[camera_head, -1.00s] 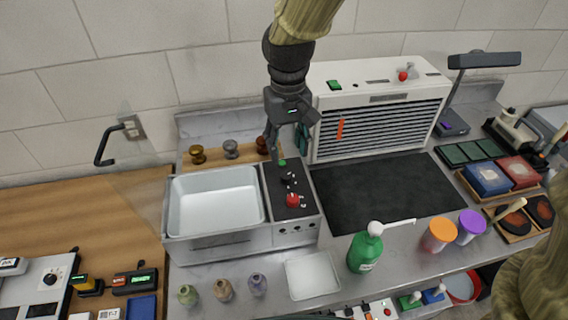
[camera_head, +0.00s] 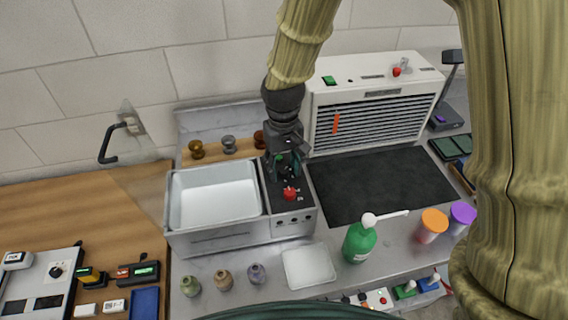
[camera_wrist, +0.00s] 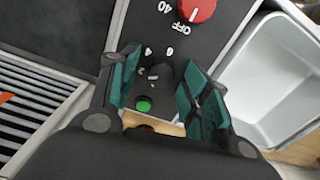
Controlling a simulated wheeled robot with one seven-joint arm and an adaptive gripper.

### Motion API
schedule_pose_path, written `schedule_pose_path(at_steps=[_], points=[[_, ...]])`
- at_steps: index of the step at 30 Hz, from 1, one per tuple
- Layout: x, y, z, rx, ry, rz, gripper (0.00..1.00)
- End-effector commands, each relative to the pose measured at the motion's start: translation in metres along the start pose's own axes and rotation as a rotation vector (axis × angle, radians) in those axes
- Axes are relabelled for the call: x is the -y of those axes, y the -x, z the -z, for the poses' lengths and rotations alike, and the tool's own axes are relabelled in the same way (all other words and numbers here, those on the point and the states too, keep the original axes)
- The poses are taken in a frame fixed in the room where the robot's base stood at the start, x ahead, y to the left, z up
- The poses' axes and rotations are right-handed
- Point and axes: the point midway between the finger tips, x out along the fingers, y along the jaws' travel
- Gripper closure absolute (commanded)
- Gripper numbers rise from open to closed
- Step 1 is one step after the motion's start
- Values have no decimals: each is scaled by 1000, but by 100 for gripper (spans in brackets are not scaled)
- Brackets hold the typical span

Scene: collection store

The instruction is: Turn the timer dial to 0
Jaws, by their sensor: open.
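A small black dial (camera_wrist: 166,73) with white numerals around it is on the dark control panel (camera_wrist: 222,52) in the wrist view. It appears to be the timer dial; its pointer setting is too small to read surely. My gripper (camera_wrist: 163,84) is open, with one teal fingertip pad on each side of the dial; I cannot tell whether they touch it. In the head view my gripper (camera_head: 284,166) points down over the panel beside the basin and largely hides the dial. A red knob (camera_wrist: 197,9) marked OFF and 40 sits nearby, also seen in the head view (camera_head: 289,193).
A green button (camera_wrist: 143,104) is close to the dial. The metal basin (camera_head: 238,214) stands left of the panel, with several small knob-like pieces on a wooden strip behind. A white vented box (camera_head: 405,70) stands right. A green pump bottle (camera_head: 358,246) stands in front.

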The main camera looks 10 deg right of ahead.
Motion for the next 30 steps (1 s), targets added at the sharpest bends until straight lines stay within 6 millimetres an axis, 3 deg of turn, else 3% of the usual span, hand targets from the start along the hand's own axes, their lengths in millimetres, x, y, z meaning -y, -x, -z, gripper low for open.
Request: schedule_pose_path(at_steps=[7,12,15,30], points=[[0,0,0,0,0,0,55],[0,0,0,-1,0,0,86],[0,0,0,-1,0,0,99],[0,1,0,0,3,0,100]])
